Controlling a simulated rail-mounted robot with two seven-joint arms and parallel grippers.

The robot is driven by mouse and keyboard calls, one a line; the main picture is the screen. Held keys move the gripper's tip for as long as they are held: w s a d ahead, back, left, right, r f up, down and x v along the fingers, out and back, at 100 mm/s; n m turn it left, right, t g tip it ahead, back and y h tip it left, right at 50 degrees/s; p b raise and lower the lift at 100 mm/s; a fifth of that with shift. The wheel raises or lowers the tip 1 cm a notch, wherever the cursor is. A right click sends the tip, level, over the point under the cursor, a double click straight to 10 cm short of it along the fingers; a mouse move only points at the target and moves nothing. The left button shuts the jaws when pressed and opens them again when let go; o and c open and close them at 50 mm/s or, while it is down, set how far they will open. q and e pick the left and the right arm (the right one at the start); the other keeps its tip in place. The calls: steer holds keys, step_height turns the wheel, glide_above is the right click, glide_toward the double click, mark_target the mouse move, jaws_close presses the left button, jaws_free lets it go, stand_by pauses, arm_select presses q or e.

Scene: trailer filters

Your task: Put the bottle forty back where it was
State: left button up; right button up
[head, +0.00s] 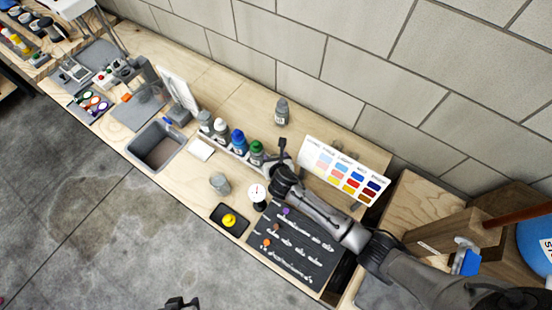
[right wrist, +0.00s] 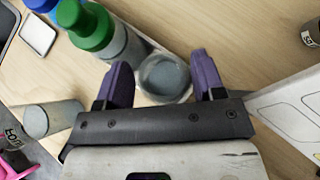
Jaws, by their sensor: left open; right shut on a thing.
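My right gripper (right wrist: 163,80) is shut on a grey, round-topped bottle (right wrist: 165,75), seen from above between its purple fingers. I cannot read a number on it. It is beside the green-capped bottle (right wrist: 95,30), at the right end of the row; I cannot tell whether it touches the surface. In the head view, my right gripper (head: 281,150) largely hides it. Another small grey bottle (head: 282,112) stands apart near the wall and also shows in the right wrist view (right wrist: 312,34); its label is unclear. My left gripper (head: 178,303) is open and empty at the bottom edge, over the floor.
The row also has a blue-capped bottle (head: 238,140). A colour chart (head: 345,170) stands close right of my gripper. A sink (head: 157,146) is left.

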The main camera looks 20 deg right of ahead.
steer(key=shift+f, duration=0.15)
steer(key=o, duration=1.5)
steer(key=shift+o, duration=0.2)
steer(key=shift+r, duration=0.2)
steer(key=shift+s+r, duration=0.25)
steer(key=shift+s, duration=0.05)
steer(key=p+v, duration=0.2)
steer(key=v, duration=0.9)
steer(key=shift+s, duration=0.1)
